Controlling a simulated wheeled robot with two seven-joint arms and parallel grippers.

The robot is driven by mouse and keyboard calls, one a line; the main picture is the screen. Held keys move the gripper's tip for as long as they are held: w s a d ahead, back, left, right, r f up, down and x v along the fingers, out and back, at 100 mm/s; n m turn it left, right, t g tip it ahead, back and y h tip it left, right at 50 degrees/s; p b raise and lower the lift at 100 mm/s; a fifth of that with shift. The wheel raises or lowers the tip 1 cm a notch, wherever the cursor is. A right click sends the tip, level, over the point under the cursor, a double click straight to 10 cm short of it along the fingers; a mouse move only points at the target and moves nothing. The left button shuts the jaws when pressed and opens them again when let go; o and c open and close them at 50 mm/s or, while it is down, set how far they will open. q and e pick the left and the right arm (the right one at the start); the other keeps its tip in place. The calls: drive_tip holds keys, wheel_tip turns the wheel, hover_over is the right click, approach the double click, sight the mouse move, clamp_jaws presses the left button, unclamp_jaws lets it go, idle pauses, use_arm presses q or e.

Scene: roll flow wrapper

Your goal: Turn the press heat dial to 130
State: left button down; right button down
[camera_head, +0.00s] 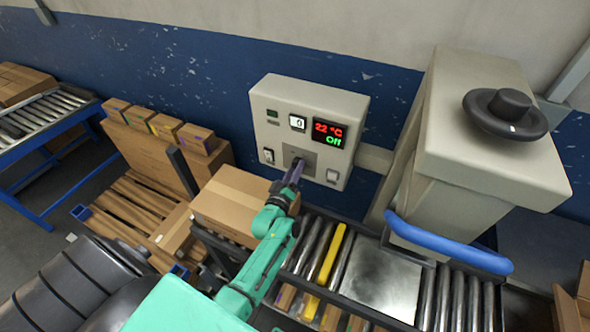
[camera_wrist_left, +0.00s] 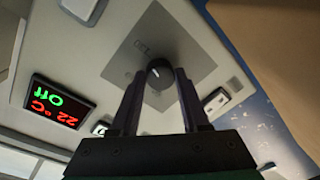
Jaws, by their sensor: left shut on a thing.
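The dial (camera_wrist_left: 159,73) is a small dark round knob with a white pointer line, on a grey plate (camera_wrist_left: 190,52) of the control panel (camera_head: 275,100). Faint markings around it are hard to read. My left gripper (camera_head: 297,163) reaches up to that plate and hides the dial in the head view. In the left wrist view its two fingers (camera_wrist_left: 156,78) are shut on the dial, one on each side. The display (camera_head: 329,132) reads 22 °C in red and Off in green. My right gripper is not in view.
The panel also has a small white display (camera_head: 297,122) and two rocker switches, left (camera_head: 268,155) and right (camera_head: 332,176). A beige press with a black knob (camera_head: 508,110) and blue bar (camera_head: 447,243) stands right. A cardboard box (camera_head: 235,203) sits left of my forearm, rollers below.

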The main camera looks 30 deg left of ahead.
use_arm(q)
drive_tip(key=shift+c, duration=1.9)
unclamp_jaws()
drive_tip(key=s+b, duration=0.1)
drive_tip(key=s, duration=0.3)
drive_tip(key=s+d, duration=0.1)
drive_tip(key=s, duration=0.4)
drive_tip(key=s+d+b, duration=0.1)
drive_tip(key=s, duration=0.4)
drive_tip(key=shift+b, duration=0.3)
drive_tip(key=shift+s, duration=0.2)
